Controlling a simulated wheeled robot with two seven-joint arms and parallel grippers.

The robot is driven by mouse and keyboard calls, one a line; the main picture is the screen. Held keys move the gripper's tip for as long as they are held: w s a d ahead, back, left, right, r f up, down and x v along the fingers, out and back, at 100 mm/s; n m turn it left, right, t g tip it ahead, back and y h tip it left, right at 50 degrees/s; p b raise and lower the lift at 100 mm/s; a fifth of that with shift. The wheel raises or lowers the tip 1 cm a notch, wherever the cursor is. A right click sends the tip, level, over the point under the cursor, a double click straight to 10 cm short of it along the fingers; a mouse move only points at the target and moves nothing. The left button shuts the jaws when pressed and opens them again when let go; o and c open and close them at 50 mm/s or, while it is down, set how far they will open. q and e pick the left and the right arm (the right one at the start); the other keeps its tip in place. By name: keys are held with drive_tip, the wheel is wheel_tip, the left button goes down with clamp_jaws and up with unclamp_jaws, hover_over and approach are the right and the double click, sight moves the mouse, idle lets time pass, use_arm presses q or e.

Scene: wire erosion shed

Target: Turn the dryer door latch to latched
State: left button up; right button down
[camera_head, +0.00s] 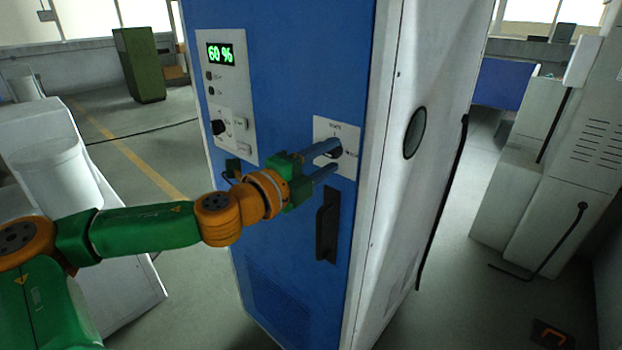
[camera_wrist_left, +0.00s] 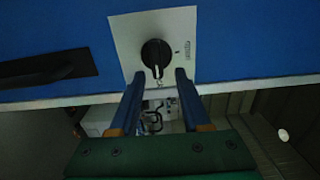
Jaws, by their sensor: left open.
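The dryer door latch is a round black knob (camera_head: 334,150) on a white plate (camera_head: 346,133) on the blue dryer door (camera_head: 290,60). In the left wrist view the knob (camera_wrist_left: 156,52) has a pale pointer mark at its lower edge, toward the near edge of the plate; the printed labels are too small to read. My left gripper (camera_head: 336,158) is open, its two blue fingers at the knob. In the left wrist view my left gripper (camera_wrist_left: 160,75) has its fingertips either side of the knob's lower end; contact cannot be told. My right gripper is out of view.
A black door handle (camera_head: 327,222) stands out below the latch plate. A control panel (camera_head: 227,100) reading 60 % is left of the latch. The dryer's white side (camera_head: 425,65) lies to the right. Open floor (camera_head: 150,150) lies to the left.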

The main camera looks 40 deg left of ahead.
use_arm(q)
drive_tip(key=s+b, duration=0.1)
drive_tip(key=s, duration=0.1)
drive_tip(key=s+b, duration=0.3)
drive_tip(key=s, duration=0.1)
drive_tip(key=shift+a+f, duration=0.1)
drive_tip(key=shift+a, duration=0.15)
drive_tip(key=shift+w, duration=0.1)
drive_tip(key=shift+f, duration=0.1)
